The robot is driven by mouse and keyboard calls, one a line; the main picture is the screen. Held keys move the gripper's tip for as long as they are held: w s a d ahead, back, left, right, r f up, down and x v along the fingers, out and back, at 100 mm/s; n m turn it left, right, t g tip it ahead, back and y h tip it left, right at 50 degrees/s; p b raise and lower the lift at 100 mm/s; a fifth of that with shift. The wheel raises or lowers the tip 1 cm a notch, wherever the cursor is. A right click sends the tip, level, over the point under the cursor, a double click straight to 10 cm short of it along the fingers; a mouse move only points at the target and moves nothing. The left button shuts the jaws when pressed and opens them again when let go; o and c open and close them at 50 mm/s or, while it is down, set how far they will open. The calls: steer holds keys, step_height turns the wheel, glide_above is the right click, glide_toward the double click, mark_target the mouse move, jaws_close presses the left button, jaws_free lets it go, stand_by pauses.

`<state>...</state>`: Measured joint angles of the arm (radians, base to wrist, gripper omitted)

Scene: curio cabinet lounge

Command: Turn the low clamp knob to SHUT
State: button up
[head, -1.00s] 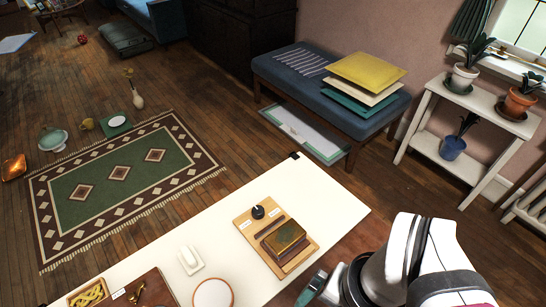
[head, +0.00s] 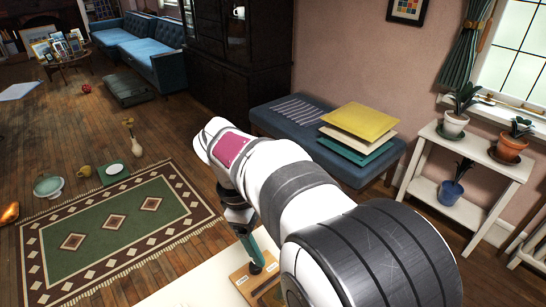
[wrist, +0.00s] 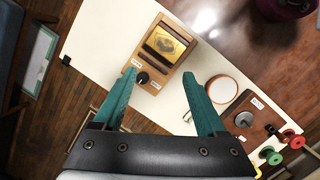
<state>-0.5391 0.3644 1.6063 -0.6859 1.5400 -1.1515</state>
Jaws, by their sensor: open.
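A black knob (wrist: 143,78) with a pale mark sits on a wooden board (wrist: 167,64) beside a gold-topped block (wrist: 164,44). A small white label (wrist: 155,85) lies on each side of it; the lettering and the mark's exact direction are too small to tell. In the wrist view my gripper (wrist: 159,76) is open and empty, teal fingers spread. The left finger's tip appears close beside the knob; the right is over the white table. In the head view my gripper (head: 250,250) points down at the board, and my arm hides much of it.
The white table (wrist: 97,35) holds the board. A round wood-rimmed disc (wrist: 222,90) and a brown board (wrist: 248,112) with a grey round part lie to the right in the wrist view. Red and green knob-like parts (wrist: 292,138) stand near that edge. A bench with cushions (head: 360,120) stands behind.

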mark_target(255, 265)
steer(key=w+a+f+n+t+h, duration=0.1)
steer(key=w+a+f+n, duration=0.1)
steer(key=a+n, duration=0.25)
steer(key=w+a+f+n+t, duration=0.1)
steer(key=w+a+f+n, duration=0.15)
steer(key=a, duration=0.25)
steer(key=shift+g, duration=0.3)
steer(key=x, duration=1.5)
steer(key=shift+d+f, duration=0.2)
steer(key=shift+f, duration=0.15)
jaws_close()
